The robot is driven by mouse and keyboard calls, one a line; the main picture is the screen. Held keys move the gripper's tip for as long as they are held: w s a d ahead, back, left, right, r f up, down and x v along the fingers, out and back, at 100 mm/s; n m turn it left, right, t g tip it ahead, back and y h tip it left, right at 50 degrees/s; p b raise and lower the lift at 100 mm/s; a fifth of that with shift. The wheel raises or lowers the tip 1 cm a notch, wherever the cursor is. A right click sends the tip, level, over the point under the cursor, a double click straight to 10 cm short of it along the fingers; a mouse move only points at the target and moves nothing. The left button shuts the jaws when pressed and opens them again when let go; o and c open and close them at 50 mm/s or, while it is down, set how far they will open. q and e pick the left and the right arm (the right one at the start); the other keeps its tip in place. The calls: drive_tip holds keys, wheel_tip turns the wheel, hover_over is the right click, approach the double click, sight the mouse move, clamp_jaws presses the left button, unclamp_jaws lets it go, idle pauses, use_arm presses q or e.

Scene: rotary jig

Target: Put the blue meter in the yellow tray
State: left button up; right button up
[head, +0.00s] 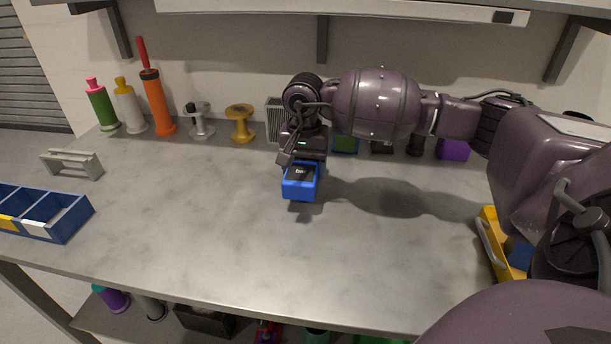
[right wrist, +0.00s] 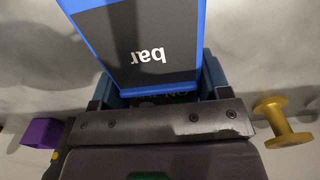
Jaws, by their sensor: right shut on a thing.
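The blue meter (head: 300,187) has a dark face with pale lettering and is near the middle of the bench. My right gripper (head: 303,163) is above it and shut on it. In the right wrist view the meter (right wrist: 145,45) sits between the fingers, with the word "bar" showing upside down. I cannot tell whether the meter touches the bench. The yellow tray (head: 490,248) is at the right of the bench, partly hidden behind my right arm. A blue thing lies in it. My left gripper is not in view.
Bottles, an orange tube (head: 158,105) and spools, one of them yellow (head: 240,125), line the back. A purple block (head: 453,149) stands at the back right. A blue divided bin (head: 72,222) and a grey bracket (head: 72,163) are at left. The front middle is clear.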

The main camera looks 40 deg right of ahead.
sight(305, 160)
wheel_tip(305, 160, up, 17)
drive_tip(key=p, duration=0.1)
drive_tip(key=shift+f+p, duration=0.15)
drive_tip(key=shift+p, duration=0.2)
